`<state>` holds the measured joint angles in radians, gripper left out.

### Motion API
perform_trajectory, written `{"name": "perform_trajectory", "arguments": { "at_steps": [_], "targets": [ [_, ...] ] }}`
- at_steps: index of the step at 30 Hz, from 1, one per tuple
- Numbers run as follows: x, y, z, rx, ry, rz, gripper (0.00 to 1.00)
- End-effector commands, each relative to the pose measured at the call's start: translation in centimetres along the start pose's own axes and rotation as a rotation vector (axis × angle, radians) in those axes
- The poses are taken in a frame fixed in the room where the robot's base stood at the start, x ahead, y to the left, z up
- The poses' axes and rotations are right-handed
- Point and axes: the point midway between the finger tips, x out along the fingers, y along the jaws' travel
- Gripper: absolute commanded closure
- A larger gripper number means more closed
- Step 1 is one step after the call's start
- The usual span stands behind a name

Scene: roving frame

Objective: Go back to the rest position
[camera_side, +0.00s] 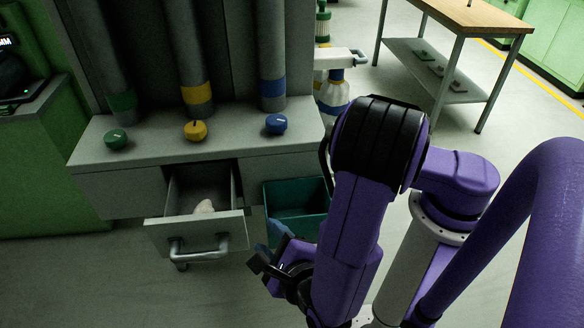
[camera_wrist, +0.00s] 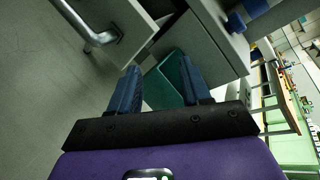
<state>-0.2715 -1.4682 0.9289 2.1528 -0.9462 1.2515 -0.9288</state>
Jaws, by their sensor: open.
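My gripper (camera_side: 272,250) is at the end of my purple arm, low in front of the cabinet and just right of the open drawer (camera_side: 238,222). In the wrist view its two blue fingers (camera_wrist: 158,92) stand apart with nothing between them. The teal bin (camera_wrist: 165,80) shows beyond the fingers. No rest position is marked in either view.
The pulled-out drawer holds a small pale object (camera_side: 204,206), and its handle (camera_side: 200,249) juts forward. The teal bin (camera_side: 297,197) stands right of it. Green, yellow and blue knobs (camera_side: 277,123) sit on the cabinet top. A wooden-topped table (camera_side: 478,16) stands at the back right.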

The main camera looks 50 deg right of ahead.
Motion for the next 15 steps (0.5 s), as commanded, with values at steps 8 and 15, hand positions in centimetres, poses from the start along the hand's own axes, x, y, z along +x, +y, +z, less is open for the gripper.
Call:
{"name": "perform_trajectory", "arguments": {
  "at_steps": [8,15],
  "targets": [
    [1.6,-8.3,-1.6,0.589,0.404,-0.06,0.52],
    [1.2,-14.1,-4.0,1.091,0.735,-0.163,0.52]
  ]
}}
